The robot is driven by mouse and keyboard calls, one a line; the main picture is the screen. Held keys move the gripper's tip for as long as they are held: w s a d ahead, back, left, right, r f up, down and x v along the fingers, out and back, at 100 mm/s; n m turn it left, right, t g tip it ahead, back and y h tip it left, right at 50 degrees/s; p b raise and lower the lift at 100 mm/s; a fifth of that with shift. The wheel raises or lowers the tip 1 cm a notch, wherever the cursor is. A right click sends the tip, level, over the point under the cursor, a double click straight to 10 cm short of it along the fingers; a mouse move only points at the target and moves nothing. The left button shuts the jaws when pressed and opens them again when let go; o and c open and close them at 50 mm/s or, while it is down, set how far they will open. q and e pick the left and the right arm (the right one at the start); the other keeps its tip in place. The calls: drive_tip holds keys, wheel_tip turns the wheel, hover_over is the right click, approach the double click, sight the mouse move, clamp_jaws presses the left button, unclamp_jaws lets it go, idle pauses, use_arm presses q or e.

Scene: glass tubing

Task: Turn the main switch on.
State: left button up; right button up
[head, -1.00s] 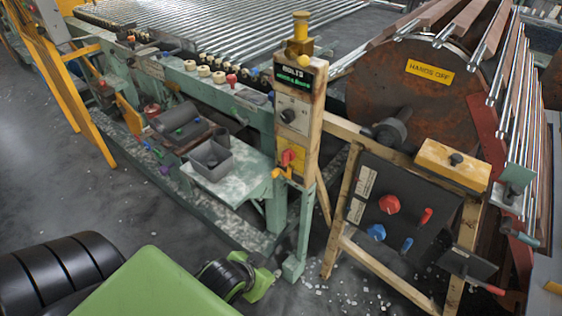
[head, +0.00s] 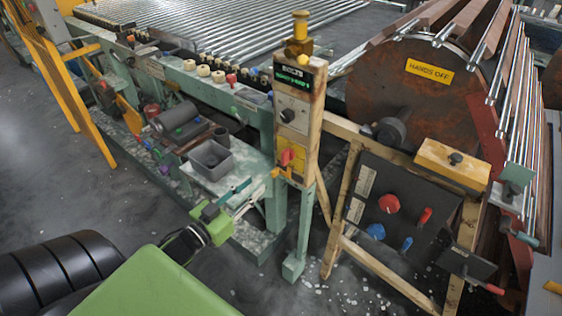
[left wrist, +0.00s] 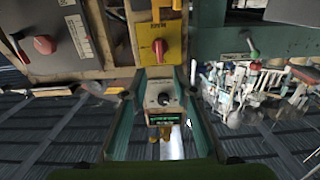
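The main switch is a red rotary handle (head: 287,157) on a yellow plate (head: 293,163), low on a wooden post. In the left wrist view the red handle (left wrist: 159,47) and its plate marked MAIN appear upside down, ahead of the fingertips. My left gripper (head: 248,194) is to the left of the post and a little lower than the switch, pointing towards it. In the left wrist view its two fingers (left wrist: 160,77) are apart with nothing held between them. A gap to the switch seems to remain; its size is hard to judge. My right gripper is not in view.
Above the switch, the post carries a dark knob (head: 288,115), a lit display (head: 295,78) and a yellow lamp (head: 300,31). A black panel (head: 400,209) with red and blue controls stands to the right. A grey bin (head: 211,160) sits on the bench to the left.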

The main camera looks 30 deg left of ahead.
sight(282, 161)
use_arm(q)
drive_tip(key=w, duration=0.9)
drive_tip(key=w+d, duration=0.1)
drive_tip(key=w, duration=0.3)
drive_tip(key=shift+w+d+p, duration=0.1)
drive_tip(key=shift+w+p, duration=0.2)
drive_tip(key=shift+p, duration=0.05)
drive_tip(key=shift+c, duration=0.2)
clamp_jaws()
